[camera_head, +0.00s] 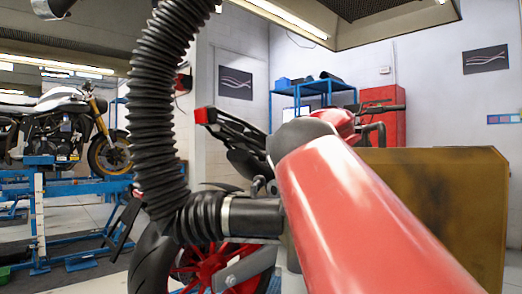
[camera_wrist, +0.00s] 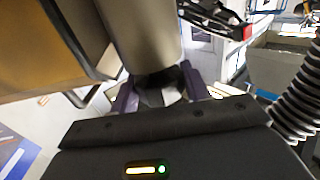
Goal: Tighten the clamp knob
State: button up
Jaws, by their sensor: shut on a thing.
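In the wrist view my gripper (camera_wrist: 159,88) has two purple fingers closed on a small dark piece, which I take to be the clamp knob (camera_wrist: 158,97). Its shape is partly hidden by the fingers and the dark gripper body. A grey cylinder (camera_wrist: 142,35) lies just beyond the fingertips. In the head view a black corrugated hose (camera_head: 160,110) hangs down and bends right into a dark end piece with a metal band (camera_head: 226,216). My red arm covers the area right of it, and my gripper and the knob cannot be made out there.
A red motorcycle (camera_head: 343,122) stands behind the hose end and my arm. A brown panel (camera_head: 440,205) stands at the right. Another motorcycle (camera_head: 62,125) sits on a blue lift (camera_head: 75,190) at the left. A blue rack (camera_head: 325,90) and red cabinet (camera_head: 383,97) stand at the back.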

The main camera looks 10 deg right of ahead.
jog(key=shift+c, duration=1.4)
